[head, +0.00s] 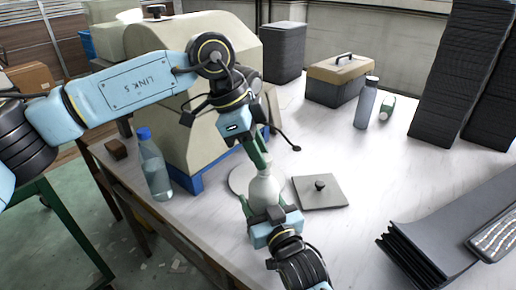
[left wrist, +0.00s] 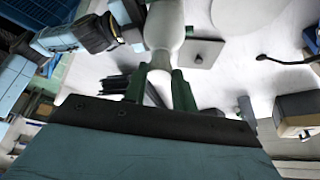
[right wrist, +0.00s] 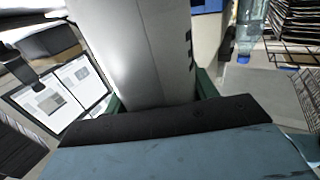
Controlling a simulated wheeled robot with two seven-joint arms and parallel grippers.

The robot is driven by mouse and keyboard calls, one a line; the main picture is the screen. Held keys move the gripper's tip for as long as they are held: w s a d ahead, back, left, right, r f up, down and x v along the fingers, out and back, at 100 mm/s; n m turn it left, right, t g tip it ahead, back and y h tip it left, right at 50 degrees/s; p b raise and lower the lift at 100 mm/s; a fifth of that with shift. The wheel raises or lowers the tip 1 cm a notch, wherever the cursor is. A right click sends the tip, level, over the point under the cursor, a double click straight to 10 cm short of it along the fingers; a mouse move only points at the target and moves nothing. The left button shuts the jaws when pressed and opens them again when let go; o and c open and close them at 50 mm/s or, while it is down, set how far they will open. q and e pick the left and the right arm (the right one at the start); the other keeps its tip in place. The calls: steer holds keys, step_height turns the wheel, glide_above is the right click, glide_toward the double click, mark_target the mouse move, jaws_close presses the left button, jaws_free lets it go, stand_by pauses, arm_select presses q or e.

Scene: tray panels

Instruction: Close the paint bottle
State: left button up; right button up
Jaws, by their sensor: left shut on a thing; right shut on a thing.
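The pale paint bottle (head: 264,188) stands upright between my two grippers, narrowing toward its top. My right gripper (head: 273,214) is shut on its lower body; the large pale body (right wrist: 135,50) fills the middle of the right wrist view. My left gripper (head: 256,150) comes from above, its green fingers closed at the bottle's top. In the left wrist view the fingers (left wrist: 160,85) hold the cap (left wrist: 160,67) in line with the bottle neck (left wrist: 165,48). The fingers partly hide the cap, so I cannot tell how tightly it sits.
A grey square plate with a black knob (head: 325,197) lies right of the bottle. A clear blue-capped bottle (head: 153,170) and a large beige machine (head: 180,60) stand left. A toolbox (head: 338,88) and a grey bottle (head: 366,105) stand behind. Dark trays (head: 440,235) lie right.

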arm_select(q)
steer(key=shift+f, duration=0.55)
